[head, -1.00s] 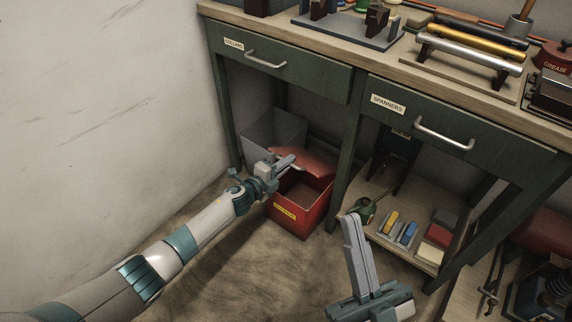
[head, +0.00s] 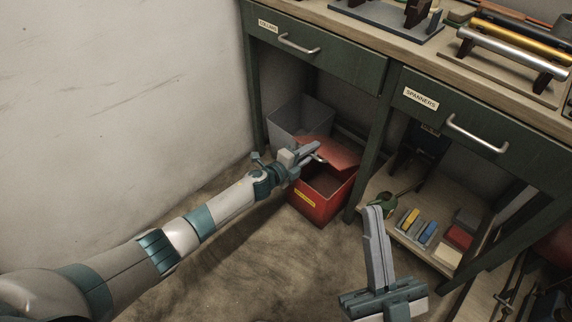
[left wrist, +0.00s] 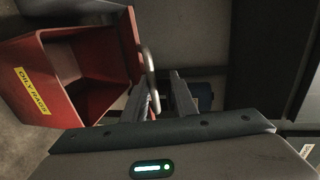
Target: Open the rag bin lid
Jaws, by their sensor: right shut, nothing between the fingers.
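The red rag bin (head: 316,207) stands on the floor under the bench. Its lid (head: 336,153) is raised partway, and the dark inside shows. In the left wrist view the bin (left wrist: 28,62) has a yellow "OILY RAGS" label, and the lid (left wrist: 128,42) carries a pale bar handle (left wrist: 149,72). My left gripper (head: 314,151) is at the lid. My right gripper (head: 372,212) is shut and empty, in front of the bench, away from the bin.
A grey bin (head: 301,118) stands behind the red bin, near the wall. A bench leg (head: 377,155) rises just right of the red bin. A low shelf (head: 398,232) holds a green oil can (head: 388,203) and small boxes. Drawers hang above. The floor in front is clear.

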